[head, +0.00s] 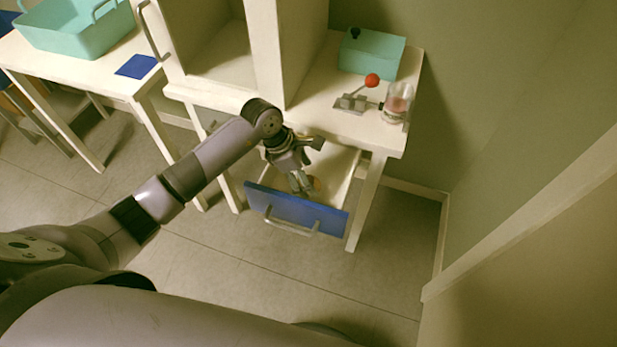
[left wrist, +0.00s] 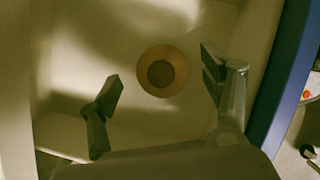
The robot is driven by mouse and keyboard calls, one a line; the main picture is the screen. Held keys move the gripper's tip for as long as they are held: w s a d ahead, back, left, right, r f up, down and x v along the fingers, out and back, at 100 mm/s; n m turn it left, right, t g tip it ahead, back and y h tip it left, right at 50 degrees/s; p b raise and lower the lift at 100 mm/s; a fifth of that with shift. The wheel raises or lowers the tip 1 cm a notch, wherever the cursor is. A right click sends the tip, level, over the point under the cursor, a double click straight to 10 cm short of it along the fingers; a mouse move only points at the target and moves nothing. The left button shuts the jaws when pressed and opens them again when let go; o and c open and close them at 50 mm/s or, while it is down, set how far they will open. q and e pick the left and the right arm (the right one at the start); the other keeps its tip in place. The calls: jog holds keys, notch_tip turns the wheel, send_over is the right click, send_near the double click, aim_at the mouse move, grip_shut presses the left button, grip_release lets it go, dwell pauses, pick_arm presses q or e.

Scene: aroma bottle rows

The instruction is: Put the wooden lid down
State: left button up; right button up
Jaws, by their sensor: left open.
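The wooden lid (left wrist: 162,71), round and brown with a darker centre, lies on the pale floor of the open drawer (head: 340,172) in the left wrist view. In the head view only a small brown part of the lid (head: 316,184) shows beside my fingers. My left gripper (head: 301,186) points down into the drawer. Its fingers are spread apart on either side of the lid in the left wrist view, with a visible gap to it, and hold nothing. My right gripper is in neither view.
The drawer's blue front (head: 296,209) stands pulled out beneath the white table (head: 350,122). On that table are a glass jar (head: 397,103), a red-knobbed lever device (head: 352,103) and a teal box (head: 371,54). A teal basket (head: 80,38) and blue mat (head: 136,66) are on the left table.

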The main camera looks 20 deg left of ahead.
pick_arm(q)
jog(key=v, duration=1)
jog(key=shift+s, duration=0.1)
